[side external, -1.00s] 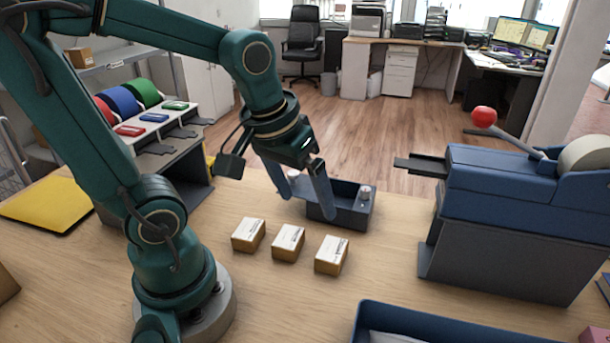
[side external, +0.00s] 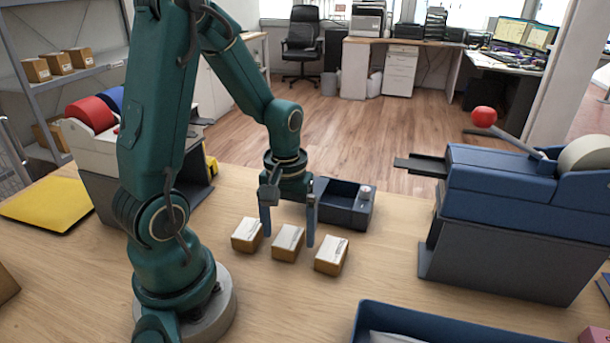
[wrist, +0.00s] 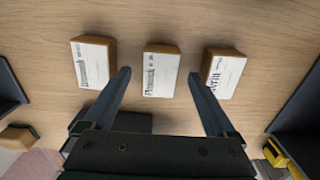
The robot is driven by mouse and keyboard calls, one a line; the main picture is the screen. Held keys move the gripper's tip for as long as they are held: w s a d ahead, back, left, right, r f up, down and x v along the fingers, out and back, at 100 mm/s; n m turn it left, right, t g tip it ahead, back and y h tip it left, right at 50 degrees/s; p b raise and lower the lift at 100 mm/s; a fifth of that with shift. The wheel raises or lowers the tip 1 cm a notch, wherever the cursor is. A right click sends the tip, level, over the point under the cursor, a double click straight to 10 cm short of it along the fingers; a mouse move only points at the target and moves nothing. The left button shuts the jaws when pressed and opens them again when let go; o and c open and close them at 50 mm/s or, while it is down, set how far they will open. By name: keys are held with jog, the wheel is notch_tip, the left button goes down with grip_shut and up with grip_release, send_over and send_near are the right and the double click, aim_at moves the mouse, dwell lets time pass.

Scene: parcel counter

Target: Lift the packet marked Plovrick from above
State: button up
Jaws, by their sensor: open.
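Three small brown packets with white printed labels lie in a row on the wooden counter. The label on the middle packet (wrist: 161,71) seems to read Plovrick; in the side external view the middle packet (side external: 288,243) lies between its neighbours. The left packet (wrist: 93,62) and right packet (wrist: 218,74) in the wrist view have different, blurred lettering. My gripper (side external: 289,238) points down with its fingers apart around the line of the middle packet. In the wrist view my gripper (wrist: 159,75) is open and empty, one finger toward each side of that packet.
A dark blue tray (side external: 342,205) stands just behind the packets. A large blue machine with a red knob (side external: 470,210) stands at the right, and a blue bin (side external: 450,325) at the front. A yellow mat (side external: 48,203) lies at the left.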

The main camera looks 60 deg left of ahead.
jog(key=shift+f, duration=0.25)
grip_shut()
jog(key=shift+r, duration=0.1)
